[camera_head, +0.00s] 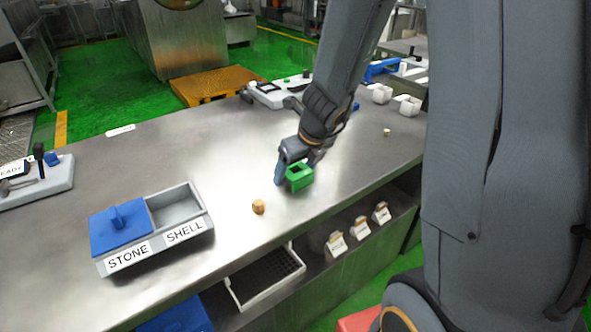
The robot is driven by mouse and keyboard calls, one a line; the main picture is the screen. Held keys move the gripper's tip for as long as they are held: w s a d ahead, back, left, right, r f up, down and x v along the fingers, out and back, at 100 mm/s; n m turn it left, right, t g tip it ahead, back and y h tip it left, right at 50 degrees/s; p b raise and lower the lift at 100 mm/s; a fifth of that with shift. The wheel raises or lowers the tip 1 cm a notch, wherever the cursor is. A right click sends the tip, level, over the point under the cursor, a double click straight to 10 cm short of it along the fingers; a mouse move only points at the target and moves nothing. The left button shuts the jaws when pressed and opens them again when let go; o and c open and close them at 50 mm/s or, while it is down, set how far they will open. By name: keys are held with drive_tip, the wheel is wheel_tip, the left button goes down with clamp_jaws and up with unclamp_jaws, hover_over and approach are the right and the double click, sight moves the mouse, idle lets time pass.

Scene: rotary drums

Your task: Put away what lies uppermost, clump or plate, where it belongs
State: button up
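My gripper (296,168) points down over the middle of the steel table and is shut on a small green block (299,177) with a dark opening in its top. I cannot tell whether the block touches the table. A small brown clump (258,207) lies on the table to the left of and nearer than the gripper. A grey two-part box (157,256) stands at the left, labelled STONE and SHELL. A blue lid (121,229) with a knob covers the STONE part. The SHELL part (175,207) is open and looks empty. I see no separate plate clearly.
A grey device with a black lever (38,185) stands at the left edge. Another device (275,92) and white containers (382,93) stand at the back. A small tan piece (387,132) lies far right. A dark-bottomed tray (265,280) and labelled cards (337,245) sit below the front edge.

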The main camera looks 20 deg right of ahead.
drive_tip(key=p+v, duration=0.7)
drive_tip(key=v, duration=0.5)
drive_tip(key=s+n+g, duration=0.1)
drive_tip(key=s+n, duration=0.3)
drive_tip(key=n, duration=0.6)
drive_tip(key=s+a+n+g+h, duration=0.1)
drive_tip(key=s+n, duration=0.3)
drive_tip(key=n, duration=0.7)
drive_tip(key=s+n+g, duration=0.1)
drive_tip(key=s+n, duration=0.3)
drive_tip(key=n, duration=0.7)
drive_tip(key=shift+s+a, duration=0.25)
drive_tip(key=shift+f, duration=0.1)
drive_tip(key=shift+f+b, duration=0.4)
drive_tip(key=shift+f, duration=0.2)
